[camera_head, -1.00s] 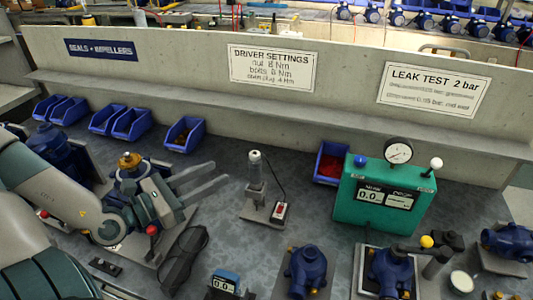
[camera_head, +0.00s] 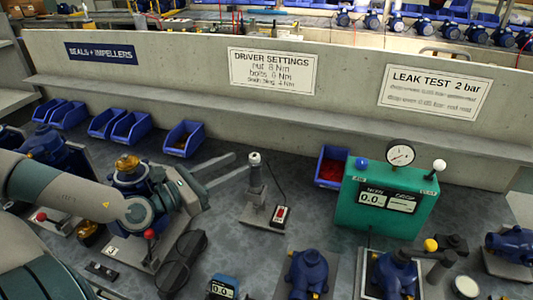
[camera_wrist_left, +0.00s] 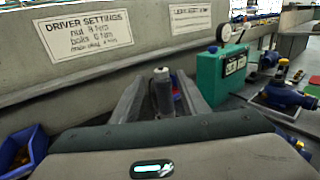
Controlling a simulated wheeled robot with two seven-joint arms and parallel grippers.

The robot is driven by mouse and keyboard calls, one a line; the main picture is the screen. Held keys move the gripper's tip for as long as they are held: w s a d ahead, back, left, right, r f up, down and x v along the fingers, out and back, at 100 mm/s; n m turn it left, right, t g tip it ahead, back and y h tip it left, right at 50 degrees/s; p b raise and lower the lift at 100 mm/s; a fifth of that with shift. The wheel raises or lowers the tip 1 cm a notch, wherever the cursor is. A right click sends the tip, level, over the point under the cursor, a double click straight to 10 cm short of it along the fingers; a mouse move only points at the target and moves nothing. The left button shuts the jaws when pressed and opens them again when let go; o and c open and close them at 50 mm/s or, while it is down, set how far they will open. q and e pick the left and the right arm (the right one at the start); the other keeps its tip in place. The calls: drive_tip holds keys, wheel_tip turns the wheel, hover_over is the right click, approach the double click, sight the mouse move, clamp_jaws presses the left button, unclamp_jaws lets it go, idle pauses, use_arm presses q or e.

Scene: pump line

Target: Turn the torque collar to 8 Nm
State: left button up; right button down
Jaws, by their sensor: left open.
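The driver (camera_head: 255,178), a grey upright tool with a pale top, stands in a holder (camera_head: 265,215) on the bench. Its torque collar is too small to make out apart from the body, and any scale marks are unreadable. My left gripper (camera_head: 241,162) is open, with its two long fingers pointing at the driver and their tips just left of it. In the left wrist view the driver (camera_wrist_left: 162,92) shows between the open fingers (camera_wrist_left: 157,78); I see no contact. The settings sign (camera_head: 272,71) reads nut 8 Nm. My right gripper is not in view.
A small red-and-white box (camera_head: 280,214) with a cable lies beside the driver's holder. The green leak tester (camera_head: 350,205) with a gauge and a red-filled blue bin (camera_head: 330,168) stand to the right. Blue pumps (camera_head: 306,272) are in front. A concrete wall closes the back.

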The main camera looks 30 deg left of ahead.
sight(252, 157)
use_arm(q)
drive_tip(key=shift+r+p+x, duration=0.15)
drive_tip(key=shift+p+x, duration=0.1)
drive_tip(key=shift+x, duration=1.2)
drive_tip(key=shift+r+p+x, duration=0.1)
drive_tip(key=shift+p+x, duration=0.1)
drive_tip(key=shift+x, duration=1.25)
drive_tip(key=shift+w+d, duration=0.15)
drive_tip(key=shift+w, duration=0.1)
drive_tip(key=shift+p+x, duration=1.1)
drive_tip(key=shift+x, duration=1.25)
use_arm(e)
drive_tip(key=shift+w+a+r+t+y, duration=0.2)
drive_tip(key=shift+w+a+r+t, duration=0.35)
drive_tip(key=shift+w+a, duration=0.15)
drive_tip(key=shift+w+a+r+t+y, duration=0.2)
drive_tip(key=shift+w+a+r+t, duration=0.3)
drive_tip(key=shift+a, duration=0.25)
use_arm(q)
drive_tip(key=shift+d+f, duration=0.1)
drive_tip(key=shift+f, duration=0.05)
drive_tip(key=shift+c, duration=0.3)
clamp_jaws()
